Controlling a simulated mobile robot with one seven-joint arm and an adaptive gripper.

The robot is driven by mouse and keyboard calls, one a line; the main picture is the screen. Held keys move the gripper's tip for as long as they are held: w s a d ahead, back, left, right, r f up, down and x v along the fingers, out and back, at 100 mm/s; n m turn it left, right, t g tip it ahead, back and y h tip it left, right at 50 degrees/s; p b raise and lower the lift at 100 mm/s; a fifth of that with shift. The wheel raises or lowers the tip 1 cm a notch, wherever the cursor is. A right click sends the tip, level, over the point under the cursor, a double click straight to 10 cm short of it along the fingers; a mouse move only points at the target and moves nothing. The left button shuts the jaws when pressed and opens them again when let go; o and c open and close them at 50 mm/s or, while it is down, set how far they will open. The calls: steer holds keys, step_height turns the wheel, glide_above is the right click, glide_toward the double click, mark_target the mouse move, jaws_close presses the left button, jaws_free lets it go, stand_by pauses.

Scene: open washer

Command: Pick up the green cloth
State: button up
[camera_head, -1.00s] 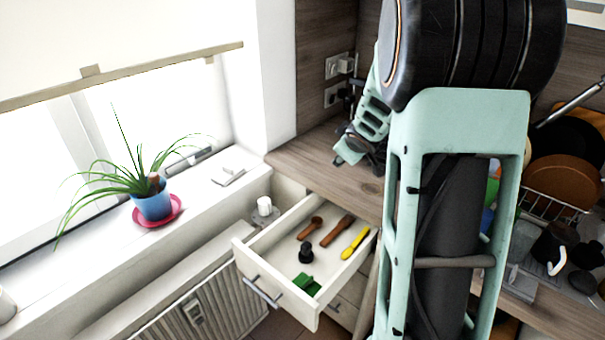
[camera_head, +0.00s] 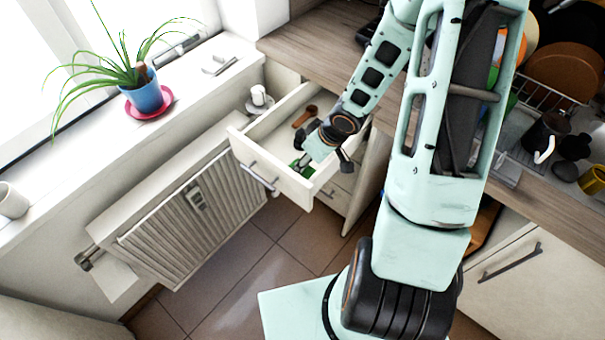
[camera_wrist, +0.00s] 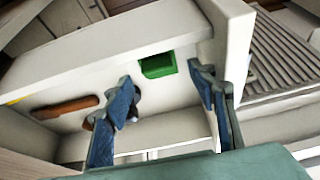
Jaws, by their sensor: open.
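In the head view only part of the green cloth (camera_head: 306,170) shows beside my gripper (camera_head: 322,160), which hides the rest. In the wrist view my gripper (camera_wrist: 165,95) has its two blue fingers spread apart with nothing held between them. The cloth shows beyond the gap between the fingertips. My gripper is over the front part of the drawer (camera_head: 262,165).
In the drawer, a brown wooden utensil (camera_wrist: 66,107) lies near the cloth, and a dark object is partly hidden behind a finger. A potted plant (camera_head: 146,92) stands on the windowsill at left. A radiator (camera_head: 195,215) stands below the sill. The counter with a dish rack is at right.

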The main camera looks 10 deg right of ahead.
steer(key=shift+b+x, duration=1.45)
steer(key=shift+x, duration=1.45)
steer(key=shift+w+d, duration=0.15)
steer(key=shift+d, duration=0.05)
steer(key=shift+c, duration=0.2)
steer(key=c, duration=0.7)
step_height(320, 180, up, 10)
steer(key=p, duration=0.7)
steer(key=shift+r, duration=0.1)
